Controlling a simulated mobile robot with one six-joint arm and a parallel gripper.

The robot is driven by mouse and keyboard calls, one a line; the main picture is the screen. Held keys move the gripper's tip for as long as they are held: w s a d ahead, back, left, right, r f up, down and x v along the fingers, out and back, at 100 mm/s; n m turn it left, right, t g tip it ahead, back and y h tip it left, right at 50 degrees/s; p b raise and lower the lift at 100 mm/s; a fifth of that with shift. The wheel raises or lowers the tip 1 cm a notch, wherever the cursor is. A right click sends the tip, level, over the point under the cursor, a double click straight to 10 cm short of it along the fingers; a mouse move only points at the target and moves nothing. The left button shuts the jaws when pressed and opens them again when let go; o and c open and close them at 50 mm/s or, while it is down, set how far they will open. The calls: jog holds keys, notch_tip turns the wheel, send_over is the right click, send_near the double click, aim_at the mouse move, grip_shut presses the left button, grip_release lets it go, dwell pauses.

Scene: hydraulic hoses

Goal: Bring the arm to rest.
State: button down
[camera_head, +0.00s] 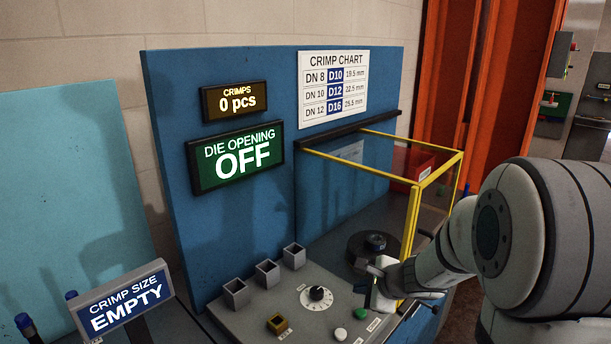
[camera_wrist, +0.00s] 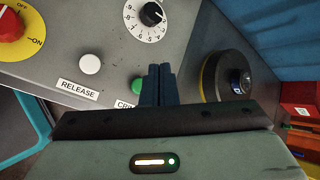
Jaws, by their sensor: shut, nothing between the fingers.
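My gripper (camera_head: 372,298) is above the right part of the grey control panel (camera_head: 250,307), in front of the yellow-framed guard (camera_head: 412,215). In the wrist view its two dark fingers (camera_wrist: 159,70) are together, with nothing between them. Below them are the white RELEASE button (camera_wrist: 90,64) and a green button (camera_wrist: 137,84), partly hidden by the fingers. My arm comes in from the right of the head view. I cannot tell the exact height of the fingertips over the panel.
A numbered dial (camera_head: 317,297) and several small square holders (camera_head: 236,293) stand on the panel. A round black die head (camera_head: 375,243) sits under the guard. A red switch (camera_wrist: 10,25) shows in the wrist view. Signs read DIE OPENING OFF (camera_head: 236,157) and CRIMP SIZE EMPTY (camera_head: 124,303).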

jog(key=s+a+r+n+g, duration=0.2)
jog(key=s+a+r+n, duration=0.1)
jog(key=s+n, duration=0.3)
jog(key=s+a+r+n+g, duration=0.1)
jog(key=s+a+r+n, duration=0.2)
jog(key=s+n, duration=0.3)
jog(key=s+d+r+n+h, duration=0.1)
jog(key=s+d+n+h, duration=0.1)
jog(key=s, duration=0.4)
jog(key=s+d+r+n+g+h, duration=0.1)
jog(key=s+d+n+h, duration=0.1)
jog(key=s+d+n, duration=0.2)
jog(key=shift+s+n+g+h, duration=0.3)
jog(key=shift+s+n+h, duration=0.1)
jog(key=shift+s+n, duration=0.45)
jog(key=shift+d, duration=0.1)
